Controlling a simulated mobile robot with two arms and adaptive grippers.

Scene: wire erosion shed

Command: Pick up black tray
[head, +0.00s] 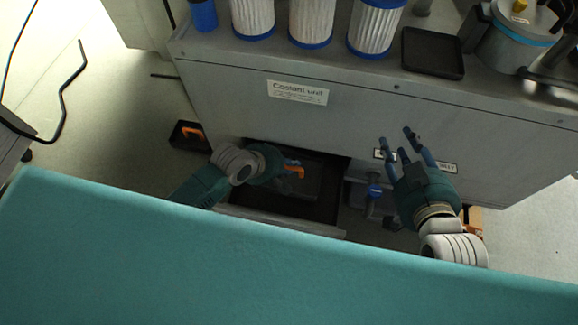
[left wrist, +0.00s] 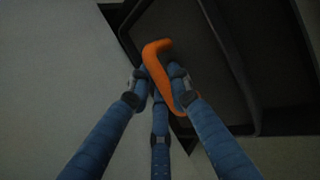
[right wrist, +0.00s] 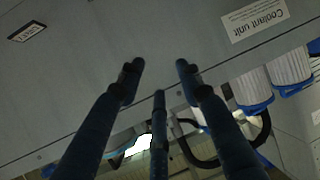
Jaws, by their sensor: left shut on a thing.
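A black tray (head: 310,183) with an orange handle (head: 296,171) lies in the pulled-out drawer (head: 285,220) at the bottom of the grey unit. My left gripper (head: 288,163) reaches down into the drawer opening and is shut on this handle. In the left wrist view, the blue fingers (left wrist: 160,80) close around the orange handle (left wrist: 158,70), with the dark tray (left wrist: 195,45) behind it. The tray's far parts are in shadow. My right gripper (head: 408,145) is open and empty in front of the unit; its fingers (right wrist: 160,75) stand apart in the right wrist view.
Another black container with an orange handle (head: 188,136) sits on the floor left of the drawer. A flat black tray (head: 433,60), several white blue-capped filters (head: 311,20) and a grey pot (head: 515,45) stand on the unit top. A blue-handled fitting (head: 374,190) sits right of the drawer.

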